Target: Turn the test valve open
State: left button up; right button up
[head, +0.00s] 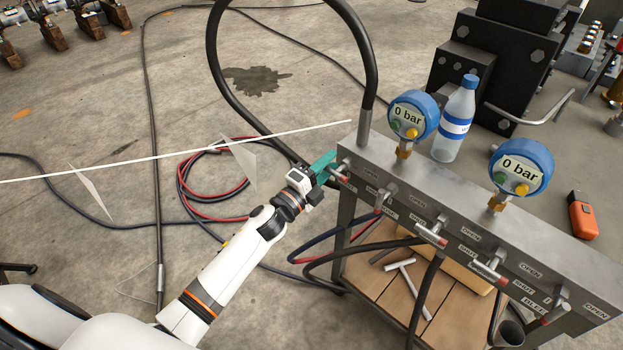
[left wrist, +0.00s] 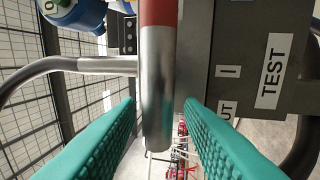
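The test valve's lever (left wrist: 158,80) is a metal bar with a red end, in front of the manifold plate marked TEST (left wrist: 270,72) in the left wrist view. In the head view its red tip (head: 342,179) shows at the left end of the grey manifold (head: 390,172), partly hidden by my gripper. My left gripper (head: 325,165) has teal fingers and is open at that end. In the left wrist view the lever lies between the fingers (left wrist: 160,103), with a small gap showing on each side. My right gripper is not in view.
Several more red-tipped valve levers (head: 430,235) run along the manifold. Two blue gauges (head: 413,115) (head: 521,167) read 0 bar. A water bottle (head: 455,120) stands behind. A thick black hose (head: 212,50) loops behind my gripper. A T-shaped tool (head: 405,283) lies on the wooden shelf (head: 375,295).

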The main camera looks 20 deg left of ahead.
pick_arm(q)
jog(key=b+v, duration=0.1)
jog(key=v, duration=0.9)
jog(key=shift+s, duration=0.4)
jog(key=shift+a+f, duration=0.1)
jog(key=shift+f, duration=0.05)
jog(key=s+a+f+n+g+y+p, duration=0.1)
jog(key=s+f+n+g+y, duration=0.2)
jog(key=f, duration=0.8)
jog(key=s+a+f+n+g+y+p, duration=0.15)
jog(key=s+f+n, duration=0.3)
jog(key=f, duration=0.55)
jog(key=s+a+f+n+g+y, duration=0.1)
jog(key=s+f+n+g+y, duration=0.25)
jog(key=f, duration=0.75)
jog(key=s+d+f+n+g, duration=0.1)
jog(key=s+f, duration=0.4)
jog(key=s, duration=0.5)
jog(key=s+d+f+n+g+p, duration=0.1)
jog(key=s+f+n+g, duration=0.3)
jog(key=s, duration=0.7)
jog(key=s+d+f+n+g+h+p, duration=0.1)
jog(key=s+f+n+g, duration=0.2)
jog(key=s, duration=0.7)
notch_tip(320, 180, down, 3)
jog(key=shift+d+f+g, duration=0.2)
jog(key=shift+d+g, duration=0.1)
jog(key=shift+g, duration=0.7)
